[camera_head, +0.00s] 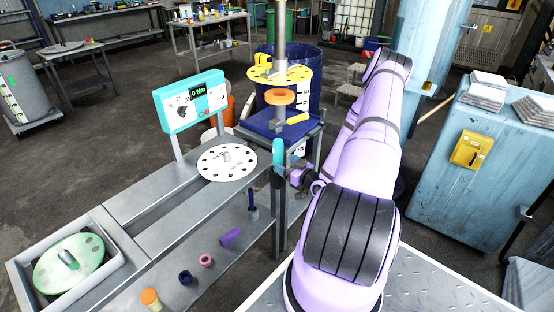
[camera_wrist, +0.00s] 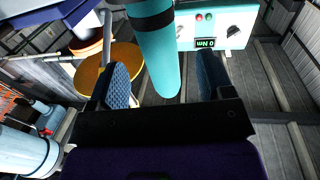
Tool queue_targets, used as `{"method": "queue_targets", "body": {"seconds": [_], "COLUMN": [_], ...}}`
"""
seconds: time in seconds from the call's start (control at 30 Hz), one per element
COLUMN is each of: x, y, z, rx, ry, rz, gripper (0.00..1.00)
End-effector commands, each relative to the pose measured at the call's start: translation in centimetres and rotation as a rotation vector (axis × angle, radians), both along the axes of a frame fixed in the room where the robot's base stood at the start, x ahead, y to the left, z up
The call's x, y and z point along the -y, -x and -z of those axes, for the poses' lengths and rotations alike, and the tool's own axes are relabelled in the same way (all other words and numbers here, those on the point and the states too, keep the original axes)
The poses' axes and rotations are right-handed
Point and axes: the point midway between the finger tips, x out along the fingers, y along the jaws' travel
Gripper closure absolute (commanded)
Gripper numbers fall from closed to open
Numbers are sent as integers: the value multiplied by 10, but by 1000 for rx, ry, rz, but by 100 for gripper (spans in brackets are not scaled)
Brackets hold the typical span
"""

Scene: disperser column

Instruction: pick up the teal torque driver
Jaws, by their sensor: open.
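The teal torque driver (camera_head: 278,152) stands upright at the right end of the grey bench in the head view, beside my gripper (camera_head: 288,173). In the wrist view, the driver (camera_wrist: 163,62) is a teal cylinder with a dark band and a rounded end. It shows between the two blue textured finger pads of my gripper (camera_wrist: 163,80). The fingers are apart, with visible gaps on both sides of the driver. The driver's lower part is hard to make out in the head view.
A torque display (camera_head: 190,102) reading 0 Nm stands behind a white perforated disc (camera_head: 215,172) on the bench. A yellow flange (camera_head: 279,74) and orange ring (camera_head: 280,97) surround the column behind. Small parts, including a purple cylinder (camera_head: 230,237), lie on the lower shelf.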

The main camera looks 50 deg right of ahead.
Motion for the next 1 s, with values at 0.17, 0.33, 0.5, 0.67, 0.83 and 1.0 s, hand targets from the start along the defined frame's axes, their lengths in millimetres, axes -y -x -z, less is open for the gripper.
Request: {"method": "queue_targets", "body": {"seconds": [0.17,0.33,0.5,0.67,0.83,1.0], "x": [1,3,5,7,7,7], "y": [-18,-29,-53,-68,-69,-69], "z": [0,0,1,1,1,1], "rx": [-1,0,0,-1,-2,-2], "ry": [0,0,-1,-1,-1,-1], "rz": [0,-1,-1,0,0,0], "gripper": [26,26,26,26,26,56]}}
